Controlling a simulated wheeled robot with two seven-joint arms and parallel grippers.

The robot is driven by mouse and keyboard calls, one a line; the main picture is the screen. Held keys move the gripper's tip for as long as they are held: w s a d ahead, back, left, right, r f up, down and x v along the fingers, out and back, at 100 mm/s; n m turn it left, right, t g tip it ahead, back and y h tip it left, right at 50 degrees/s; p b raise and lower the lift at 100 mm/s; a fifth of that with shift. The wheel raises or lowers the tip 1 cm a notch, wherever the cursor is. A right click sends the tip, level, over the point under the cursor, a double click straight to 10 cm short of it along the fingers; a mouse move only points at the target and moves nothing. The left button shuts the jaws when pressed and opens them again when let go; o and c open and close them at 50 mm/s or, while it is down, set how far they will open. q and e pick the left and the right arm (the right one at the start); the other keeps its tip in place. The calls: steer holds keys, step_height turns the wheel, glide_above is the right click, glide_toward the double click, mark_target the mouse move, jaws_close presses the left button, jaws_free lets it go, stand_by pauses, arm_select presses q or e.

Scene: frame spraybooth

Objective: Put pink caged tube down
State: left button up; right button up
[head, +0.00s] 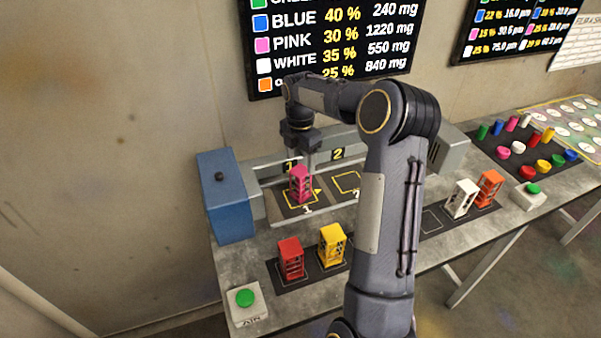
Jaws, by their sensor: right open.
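The pink caged tube (301,187) stands upright on the yellow-outlined square marked 1 (293,206) at the back of the bench. My right gripper (307,158) is directly above it, pointing down, with its fingers open at the top of the tube. I cannot tell whether the fingers touch it. My right arm covers part of the bench's middle. My left gripper is not in view.
A red caged tube (290,261) and a yellow one (332,246) stand in front. White (461,199) and orange (488,188) ones stand right. A blue box (226,195) is left of square 1. Green buttons (245,298) sit at both ends. Square 2 (346,183) looks empty where visible.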

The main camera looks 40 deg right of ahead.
step_height(320, 180, up, 5)
steer(key=shift+f, duration=0.2)
steer(key=s+a+r+m+t+y, duration=0.1)
steer(key=s+a+r+m, duration=0.3)
steer(key=s+a, duration=0.2)
steer(key=s+a+r+m+t, duration=0.2)
steer(key=s+a+r+m, duration=0.2)
steer(key=s+a+m, duration=0.15)
steer(key=s+a+f+m+t+y, duration=0.1)
steer(key=s+a+f+m, duration=0.2)
steer(key=s+a+m, duration=0.2)
steer(key=s+a+f+m+t+y, duration=0.1)
steer(key=s+a+f+m, duration=0.2)
steer(key=s+a+m, duration=0.3)
steer(key=s, duration=0.5)
steer(key=shift+s+t+y, duration=0.15)
steer(key=shift+t+y, duration=0.15)
steer(key=shift+y, duration=0.1)
steer(key=shift+f, duration=0.1)
